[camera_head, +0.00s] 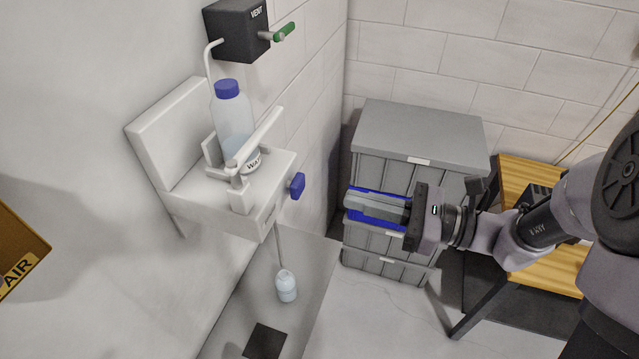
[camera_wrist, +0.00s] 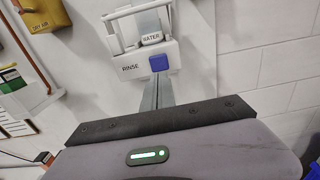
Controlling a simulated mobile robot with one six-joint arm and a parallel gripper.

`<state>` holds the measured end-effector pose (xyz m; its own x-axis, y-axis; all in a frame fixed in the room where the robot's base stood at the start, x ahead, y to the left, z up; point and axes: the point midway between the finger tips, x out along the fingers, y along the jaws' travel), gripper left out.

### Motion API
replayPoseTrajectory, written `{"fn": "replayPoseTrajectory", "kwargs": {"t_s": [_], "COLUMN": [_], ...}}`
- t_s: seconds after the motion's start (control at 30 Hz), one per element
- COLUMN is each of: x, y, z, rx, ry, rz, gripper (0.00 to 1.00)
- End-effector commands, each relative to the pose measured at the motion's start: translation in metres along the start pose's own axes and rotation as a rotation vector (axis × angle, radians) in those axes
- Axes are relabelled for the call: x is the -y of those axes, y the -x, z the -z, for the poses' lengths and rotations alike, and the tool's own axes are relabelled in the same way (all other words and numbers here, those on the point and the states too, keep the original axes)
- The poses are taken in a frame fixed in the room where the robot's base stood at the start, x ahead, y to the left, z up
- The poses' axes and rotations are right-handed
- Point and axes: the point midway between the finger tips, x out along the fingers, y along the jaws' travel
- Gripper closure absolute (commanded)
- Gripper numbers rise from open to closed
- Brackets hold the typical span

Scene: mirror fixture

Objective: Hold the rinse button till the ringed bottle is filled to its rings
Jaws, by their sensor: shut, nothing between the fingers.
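The blue rinse button (camera_head: 297,185) sticks out from the front of a white wall fixture (camera_head: 180,150). It also shows in the wrist view (camera_wrist: 158,63), beside the word RINSE. My gripper (camera_head: 350,201) is shut and empty, its fingers pointing at the button with a clear gap between. In the wrist view its fingertips (camera_wrist: 162,80) show just below the button. A small pale bottle (camera_head: 286,287) stands low under the fixture, below a thin tube; its rings and fill level are too small to tell. A larger blue-capped bottle (camera_head: 231,118), labelled WATER, stands on the fixture behind a white bar.
A black VENT box (camera_head: 237,32) with a green handle (camera_head: 284,32) hangs above the fixture. Grey stacked crates (camera_head: 420,135) stand behind my gripper, and a wooden table (camera_head: 530,180) is at right. A yellow DRY AIR box (camera_wrist: 42,14) is on the wall at left.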

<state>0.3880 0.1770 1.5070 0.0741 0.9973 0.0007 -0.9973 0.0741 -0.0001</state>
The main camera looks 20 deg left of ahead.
Motion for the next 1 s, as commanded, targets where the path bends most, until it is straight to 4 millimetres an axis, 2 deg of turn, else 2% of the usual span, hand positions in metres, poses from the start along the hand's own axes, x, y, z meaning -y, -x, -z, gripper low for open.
{"fn": "replayPoseTrajectory", "kwargs": {"t_s": [0.2,0.4,0.83,1.0], "x": [-0.001,-0.001,0.0,-0.001], "y": [-0.045,-0.07,-0.075,-0.087], "z": [-0.003,-0.001,0.001,0.002], "rx": [-0.001,-0.001,-0.001,-0.002], "ry": [-0.002,-0.001,0.0,0.001], "rz": [-0.004,-0.002,0.0,-0.003], "gripper": [1.0,1.0,1.0,1.0]}}
